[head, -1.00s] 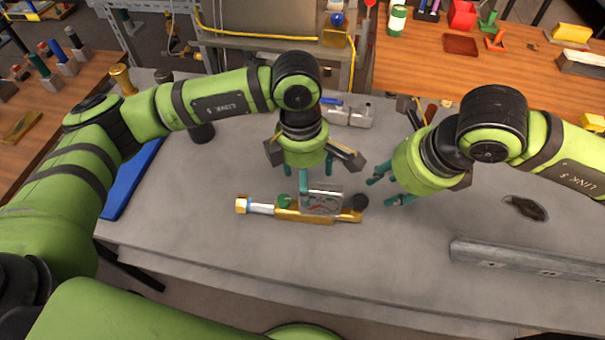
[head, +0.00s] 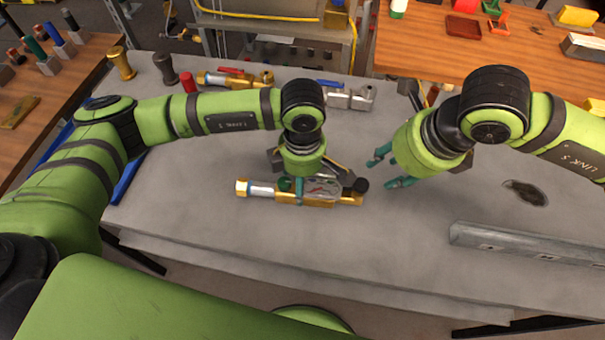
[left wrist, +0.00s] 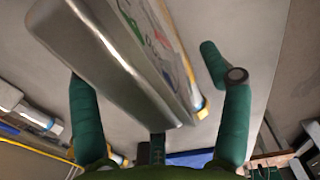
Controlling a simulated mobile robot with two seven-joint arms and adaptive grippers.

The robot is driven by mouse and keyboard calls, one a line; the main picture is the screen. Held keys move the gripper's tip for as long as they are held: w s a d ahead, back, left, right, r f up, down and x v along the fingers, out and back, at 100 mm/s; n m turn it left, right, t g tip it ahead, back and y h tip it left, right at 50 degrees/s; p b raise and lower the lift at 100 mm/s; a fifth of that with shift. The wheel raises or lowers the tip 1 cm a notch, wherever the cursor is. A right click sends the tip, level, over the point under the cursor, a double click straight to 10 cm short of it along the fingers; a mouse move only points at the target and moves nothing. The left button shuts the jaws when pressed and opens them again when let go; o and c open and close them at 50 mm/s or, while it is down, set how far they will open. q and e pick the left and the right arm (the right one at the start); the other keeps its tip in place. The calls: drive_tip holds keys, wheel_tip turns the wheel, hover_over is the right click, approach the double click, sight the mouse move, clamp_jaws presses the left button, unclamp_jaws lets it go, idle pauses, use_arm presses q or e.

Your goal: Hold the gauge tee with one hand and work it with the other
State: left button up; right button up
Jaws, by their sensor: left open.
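The gauge tee (head: 263,190) lies on the grey bench. It has a brass nut at its left end, a silver sleeve, a brass body and a flat gauge face. My left gripper (head: 313,184) is right over it, fingers open and partly hiding the gauge. In the left wrist view the tee's silver gauge housing (left wrist: 105,65) fills the space between the two green fingers, closer to the left one; I cannot tell whether either finger touches it. My right gripper (head: 387,171) is open and empty, just right of the tee's dark end knob (head: 361,185).
A grey metal rail (head: 525,245) lies at the front right, near a dark stain (head: 525,193). Another brass fitting (head: 240,79), a red cylinder (head: 189,79) and silver fittings (head: 350,98) are at the back. The bench in front of the tee is clear.

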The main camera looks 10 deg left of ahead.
use_arm(q)
clamp_jaws()
idle(0.8)
